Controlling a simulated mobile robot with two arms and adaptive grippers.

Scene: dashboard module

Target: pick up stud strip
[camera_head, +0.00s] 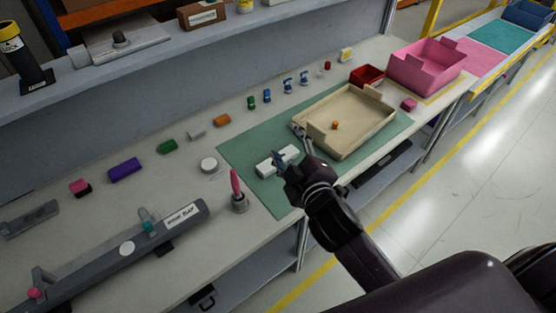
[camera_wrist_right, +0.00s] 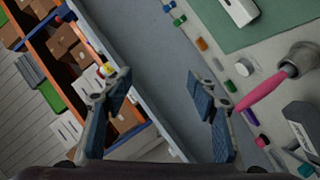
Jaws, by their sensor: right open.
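A white block (camera_head: 277,161), which may be the stud strip, lies on the green mat (camera_head: 244,152) in the head view. It has a dark mark or slot on top, and my gripper partly covers it. It also shows at the top edge of the right wrist view (camera_wrist_right: 238,10), cut off by the frame. My right gripper (camera_head: 290,147) is open and empty, with its fingers spread over the mat close to the block. In the right wrist view the block lies outside the fingers (camera_wrist_right: 158,82), beyond the right one. My left gripper is not in view.
A beige tray (camera_head: 343,144) with a small orange piece stands on the mat. A pink bin (camera_head: 428,68) and red bin (camera_head: 367,74) are behind. A pink-handled tool in a grey holder (camera_head: 239,204) stands near the mat's left edge. Small coloured parts line the back.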

